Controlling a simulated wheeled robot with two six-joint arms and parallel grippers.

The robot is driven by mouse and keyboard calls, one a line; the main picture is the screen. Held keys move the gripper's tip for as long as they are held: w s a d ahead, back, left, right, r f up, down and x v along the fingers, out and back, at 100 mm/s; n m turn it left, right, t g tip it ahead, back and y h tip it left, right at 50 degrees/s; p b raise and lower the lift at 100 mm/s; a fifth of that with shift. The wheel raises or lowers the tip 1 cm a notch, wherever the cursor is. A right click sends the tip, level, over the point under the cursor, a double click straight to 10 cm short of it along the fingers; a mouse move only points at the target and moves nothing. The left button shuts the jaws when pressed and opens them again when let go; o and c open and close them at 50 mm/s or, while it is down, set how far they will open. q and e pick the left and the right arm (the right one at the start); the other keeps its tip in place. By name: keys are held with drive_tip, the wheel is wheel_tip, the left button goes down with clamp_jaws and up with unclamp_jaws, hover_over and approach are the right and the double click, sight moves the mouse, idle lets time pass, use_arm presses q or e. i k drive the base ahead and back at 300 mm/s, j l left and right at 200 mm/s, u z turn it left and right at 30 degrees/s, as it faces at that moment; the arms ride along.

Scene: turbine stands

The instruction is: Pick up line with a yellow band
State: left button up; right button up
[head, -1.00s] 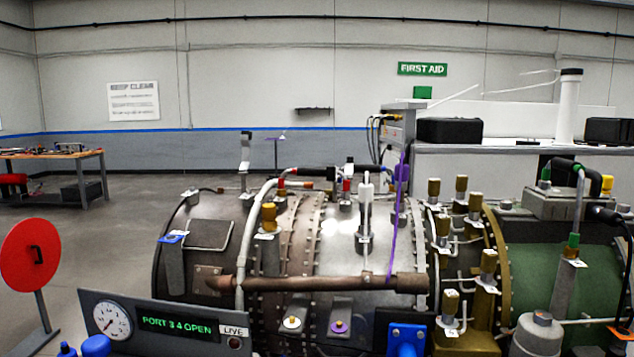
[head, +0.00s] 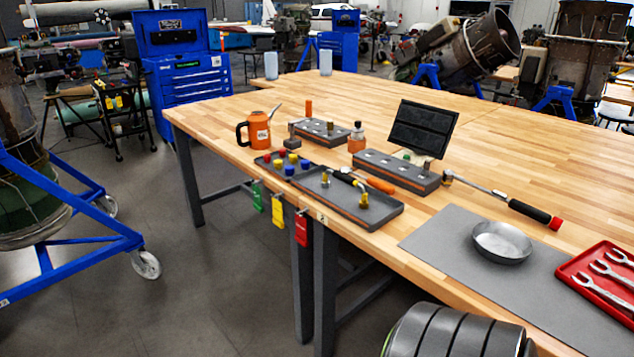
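I cannot make out a line with a yellow band in the head view. Yellow does show on a tag (head: 278,211) hanging at the bench edge between a green tag (head: 257,196) and a red tag (head: 301,228). Small red, yellow and blue caps (head: 290,169) sit in a dark tray. A grey tray (head: 335,207) beside it holds small brass-coloured fittings (head: 364,201) and an orange-handled tool (head: 381,186).
The wooden workbench (head: 232,112) carries an orange mug (head: 259,131), a slotted block (head: 395,175), a torque wrench (head: 500,196), a metal bowl (head: 502,243) on a grey mat (head: 440,235), and a red wrench tray (head: 580,265). A blue wheeled stand (head: 90,250) is left. Floor between is open.

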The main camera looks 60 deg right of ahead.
sight(345, 177)
drive_tip(key=z, duration=1.95)
